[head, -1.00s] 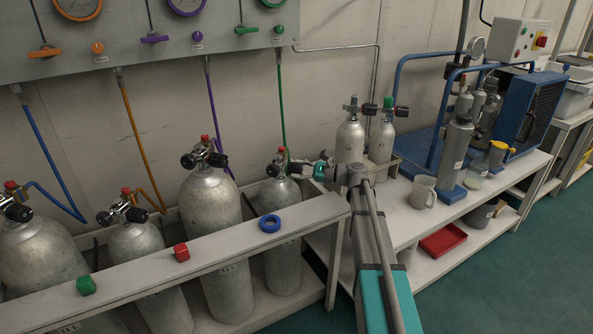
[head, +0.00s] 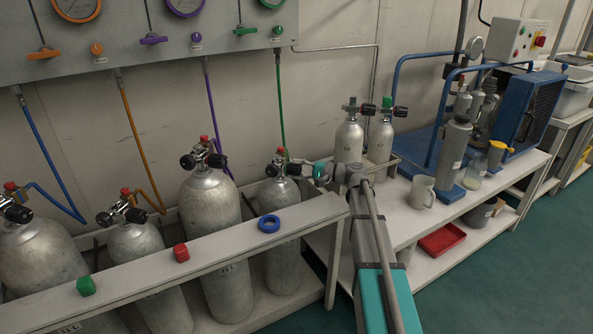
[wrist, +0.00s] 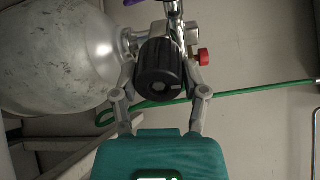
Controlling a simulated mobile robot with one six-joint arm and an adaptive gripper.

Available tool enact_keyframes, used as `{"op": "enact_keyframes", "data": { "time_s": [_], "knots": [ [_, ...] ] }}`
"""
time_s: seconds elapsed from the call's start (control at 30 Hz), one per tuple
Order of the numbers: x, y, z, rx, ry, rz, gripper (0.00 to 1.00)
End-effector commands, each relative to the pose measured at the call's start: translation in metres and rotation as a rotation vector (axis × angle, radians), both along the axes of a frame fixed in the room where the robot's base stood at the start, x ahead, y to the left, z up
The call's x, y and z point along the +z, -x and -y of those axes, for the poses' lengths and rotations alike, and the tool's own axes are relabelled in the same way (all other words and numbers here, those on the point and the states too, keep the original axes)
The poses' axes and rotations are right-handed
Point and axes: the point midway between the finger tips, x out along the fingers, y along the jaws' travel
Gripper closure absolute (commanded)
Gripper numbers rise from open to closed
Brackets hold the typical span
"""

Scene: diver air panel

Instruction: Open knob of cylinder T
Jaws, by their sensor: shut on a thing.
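A grey cylinder (head: 283,240) stands at the right end of the rack, with a green hose (head: 281,110) above its valve. Its label is too small to read surely, so I cannot confirm that it is cylinder T. In the wrist view the cylinder (wrist: 55,60) lies to the left, with a black ribbed knob (wrist: 158,70) facing me. My gripper (wrist: 160,78) is shut on this knob, one finger on each side. In the head view my gripper (head: 303,172) reaches the valve's right side from the right. The knob is mostly hidden there.
Several other cylinders (head: 210,205) stand to the left behind the white rack rail (head: 215,248). Green, red and blue caps lie on the rail. Two small cylinders (head: 349,140) stand behind my arm. A mug (head: 421,192) is on the bench to the right.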

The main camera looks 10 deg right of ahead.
Motion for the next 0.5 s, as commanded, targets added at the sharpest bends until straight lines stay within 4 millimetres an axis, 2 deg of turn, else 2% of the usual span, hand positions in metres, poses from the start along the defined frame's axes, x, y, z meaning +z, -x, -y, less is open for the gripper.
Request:
{"op": "enact_keyframes", "data": {
  "time_s": [0.03,0.5],
  "knots": [
    [-0.0017,0.0049,-0.0012,0.008,0.027,0.039,0.91],
    [-0.0016,0.0051,-0.0027,0.012,0.229,0.435,0.91]
  ]
}}
